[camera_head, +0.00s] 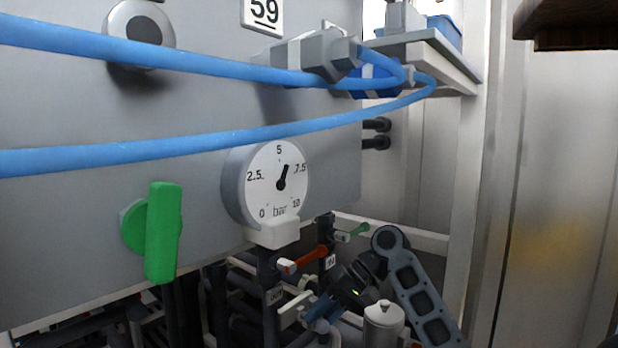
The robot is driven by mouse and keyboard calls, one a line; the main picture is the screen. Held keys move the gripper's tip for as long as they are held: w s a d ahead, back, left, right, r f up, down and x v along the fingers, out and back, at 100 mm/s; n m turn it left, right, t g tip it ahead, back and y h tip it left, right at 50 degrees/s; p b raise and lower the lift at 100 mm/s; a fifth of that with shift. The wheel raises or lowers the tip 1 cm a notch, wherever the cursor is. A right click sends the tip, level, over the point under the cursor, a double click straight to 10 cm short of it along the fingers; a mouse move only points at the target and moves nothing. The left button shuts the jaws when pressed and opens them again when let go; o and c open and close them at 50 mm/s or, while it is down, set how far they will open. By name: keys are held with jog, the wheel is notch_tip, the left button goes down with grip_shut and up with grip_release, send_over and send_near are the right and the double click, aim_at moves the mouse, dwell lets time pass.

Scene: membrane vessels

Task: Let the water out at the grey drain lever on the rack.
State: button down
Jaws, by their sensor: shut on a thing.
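The grey drain lever (293,309) is a short pale grey handle low on the rack, below the red lever. My gripper (317,311) reaches in from the right, and its dark fingers are closed at the right end of this lever. The grip itself is small and partly hidden among the pipes. I see no water.
A pressure gauge (277,182) reads between 5 and 7.5 bar. A red lever (308,259), a small green lever (353,232) and a large green lever (163,232) are nearby. Blue hoses (200,150) cross above. A lidded pale canister (383,325) stands close to my gripper.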

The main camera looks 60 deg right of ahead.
jog(key=shift+w+a+r+m+t+h+p, duration=0.25)
jog(key=shift+w+a+m+t+h+p, duration=0.15)
jog(key=shift+m+h+p, duration=0.4)
jog(key=shift+w+a+f+m+h, duration=0.1)
jog(key=shift+w+m+h, duration=0.55)
jog(key=shift+m+h, duration=0.6)
jog(key=shift+w+a+f+m+h, duration=0.1)
jog(key=shift+w+m+h, duration=0.65)
jog(key=shift+m, duration=0.85)
jog(key=shift+w+a+m+h, duration=0.1)
jog(key=shift+w+m+h, duration=0.45)
jog(key=shift+m+h, duration=0.75)
jog(key=c, duration=1.1)
grip_release()
jog(key=shift+o, duration=0.2)
jog(key=shift+v, duration=3.9)
jog(key=shift+s+d+f, duration=0.1)
jog(key=shift+d+f, duration=0.05)
